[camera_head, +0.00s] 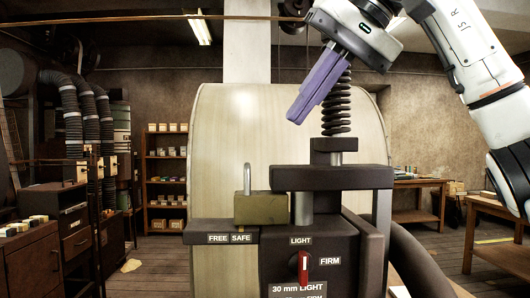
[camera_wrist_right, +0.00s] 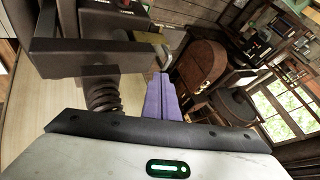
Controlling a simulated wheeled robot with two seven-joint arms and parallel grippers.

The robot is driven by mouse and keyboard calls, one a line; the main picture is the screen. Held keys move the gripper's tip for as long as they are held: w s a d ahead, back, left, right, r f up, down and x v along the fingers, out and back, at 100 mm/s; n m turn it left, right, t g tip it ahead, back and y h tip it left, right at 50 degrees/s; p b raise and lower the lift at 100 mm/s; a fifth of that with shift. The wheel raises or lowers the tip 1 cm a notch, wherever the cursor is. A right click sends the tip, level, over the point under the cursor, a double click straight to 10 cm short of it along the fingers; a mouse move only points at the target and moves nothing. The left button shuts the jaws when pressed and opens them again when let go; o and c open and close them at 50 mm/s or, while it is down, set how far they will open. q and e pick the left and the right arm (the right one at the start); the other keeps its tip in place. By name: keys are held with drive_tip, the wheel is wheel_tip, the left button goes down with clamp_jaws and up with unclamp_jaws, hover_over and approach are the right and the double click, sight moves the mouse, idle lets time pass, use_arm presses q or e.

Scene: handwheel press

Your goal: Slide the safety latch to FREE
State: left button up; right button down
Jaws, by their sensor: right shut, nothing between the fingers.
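The safety latch (camera_head: 261,208) is a dull brass block with an upright metal pin (camera_head: 247,176). It sits at the right of the dark ledge (camera_head: 205,227), over the SAFE label (camera_head: 240,238) and right of the FREE label (camera_head: 217,238). My right gripper (camera_head: 297,117) has purple fingers, shut and empty. It is in the air above and a little right of the latch, apart from it, beside the coil spring. In the right wrist view the shut fingers (camera_wrist_right: 162,95) point toward the press, with a brass-coloured part of the latch (camera_wrist_right: 150,37) beyond them. My left gripper is not in view.
The black coil spring (camera_head: 336,108) and dark press head (camera_head: 333,178) stand just right of the latch. Below is a red selector (camera_head: 304,267) between LIGHT and FIRM. A large pale panel (camera_head: 230,130) rises behind. The space above the latch and left of it is clear.

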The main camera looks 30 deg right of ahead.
approach(242, 194)
drive_tip(key=w, duration=0.2)
drive_tip(key=w+d, duration=0.1)
drive_tip(key=shift+w+d+f, duration=0.1)
drive_tip(key=shift+w+f, duration=0.3)
drive_tip(key=a, duration=0.1)
drive_tip(key=w+a, duration=0.2)
drive_tip(key=a, duration=0.1)
drive_tip(key=shift+s+d, duration=0.1)
idle(0.3)
